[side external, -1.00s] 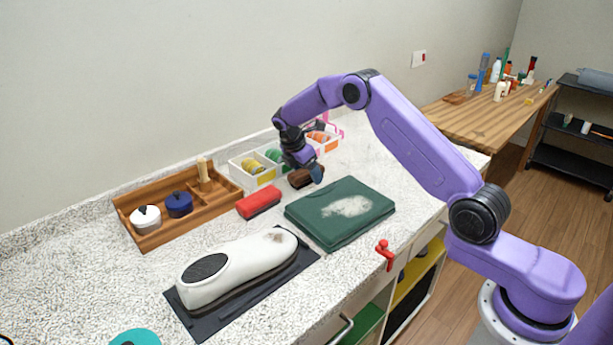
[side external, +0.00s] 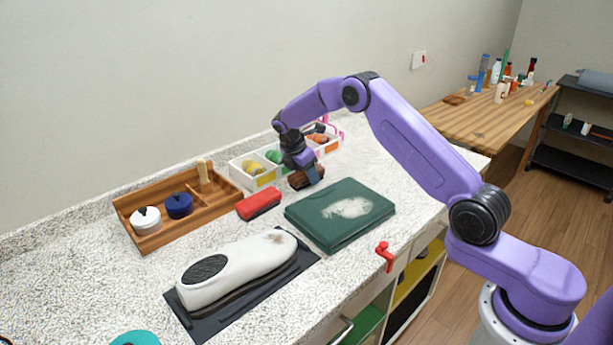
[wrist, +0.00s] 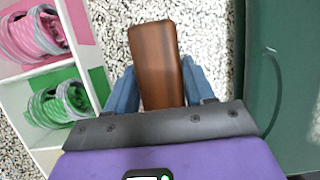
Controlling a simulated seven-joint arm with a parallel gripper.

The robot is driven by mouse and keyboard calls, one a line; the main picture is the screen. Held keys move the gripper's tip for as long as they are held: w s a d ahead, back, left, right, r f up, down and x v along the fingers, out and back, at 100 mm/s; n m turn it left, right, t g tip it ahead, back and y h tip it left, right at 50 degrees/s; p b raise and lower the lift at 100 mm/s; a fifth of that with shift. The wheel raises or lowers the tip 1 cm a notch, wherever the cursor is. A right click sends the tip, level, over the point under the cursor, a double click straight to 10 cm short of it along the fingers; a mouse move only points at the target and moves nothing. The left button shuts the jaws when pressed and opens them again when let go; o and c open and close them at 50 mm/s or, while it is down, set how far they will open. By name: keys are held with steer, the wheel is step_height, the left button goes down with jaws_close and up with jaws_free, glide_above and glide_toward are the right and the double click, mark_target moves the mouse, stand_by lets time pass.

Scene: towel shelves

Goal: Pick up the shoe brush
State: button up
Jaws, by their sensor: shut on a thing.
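A white divided box (side external: 257,168) with coloured rolls stands just behind the brush. A red clamp (side external: 384,256) is on the counter's front edge.

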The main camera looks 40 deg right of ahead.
steer(key=shift+r, duration=0.6)
step_height(320, 180, up, 2)
steer(key=shift+r, duration=0.15)
steer(key=s+a+r, duration=0.1)
steer(key=s+r, duration=0.9)
steer(key=s, duration=0.4)
steer(key=shift+a, duration=0.35)
